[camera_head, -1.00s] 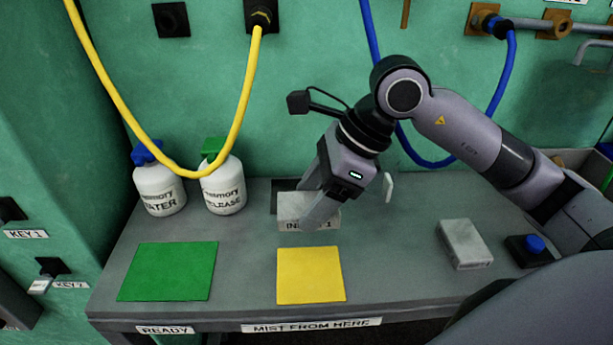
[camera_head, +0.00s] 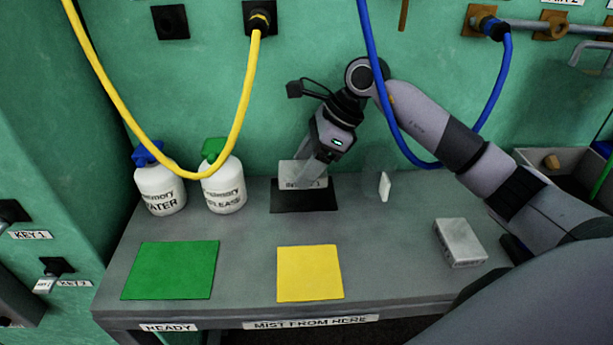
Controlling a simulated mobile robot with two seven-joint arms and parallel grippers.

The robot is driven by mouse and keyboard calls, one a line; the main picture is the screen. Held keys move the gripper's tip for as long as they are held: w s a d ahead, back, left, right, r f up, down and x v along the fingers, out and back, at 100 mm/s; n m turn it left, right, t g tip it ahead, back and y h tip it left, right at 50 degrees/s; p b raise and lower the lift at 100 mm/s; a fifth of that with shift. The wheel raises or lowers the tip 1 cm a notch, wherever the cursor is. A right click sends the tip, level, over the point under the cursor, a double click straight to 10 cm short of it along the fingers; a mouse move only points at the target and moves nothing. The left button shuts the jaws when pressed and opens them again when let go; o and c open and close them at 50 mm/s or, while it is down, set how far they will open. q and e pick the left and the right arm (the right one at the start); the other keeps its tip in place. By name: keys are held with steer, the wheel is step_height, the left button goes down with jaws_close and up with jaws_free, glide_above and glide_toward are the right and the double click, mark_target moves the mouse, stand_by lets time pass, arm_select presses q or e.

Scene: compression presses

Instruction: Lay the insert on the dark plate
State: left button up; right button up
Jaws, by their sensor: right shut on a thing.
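The insert (camera_head: 293,175) is a light grey block with a dark printed label on its front face. My right gripper (camera_head: 318,172) is shut on it from above and the right. The dark plate (camera_head: 300,202) is a flat black square at the back of the table, behind the yellow square. The insert is over the plate's back part; I cannot tell whether it touches the plate. The plate's front part shows bare below the insert. My left gripper is not in view.
A green square (camera_head: 172,271) and a yellow square (camera_head: 310,274) lie at the front. Two white bottles (camera_head: 160,188) (camera_head: 224,186) stand at the back left. Another grey block (camera_head: 459,243) lies at the right. A small white upright piece (camera_head: 384,187) stands right of the plate. Yellow and blue hoses hang in front.

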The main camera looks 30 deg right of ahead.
step_height(320, 180, down, 3)
steer(key=shift+f, duration=0.15)
steer(key=shift+w+d+f, duration=0.1)
steer(key=shift+w+f, duration=0.1)
steer(key=o, duration=1.4)
steer(key=shift+f, duration=0.15)
steer(key=shift+c, duration=0.2)
steer(key=v, duration=1.2)
steer(key=shift+s, duration=0.1)
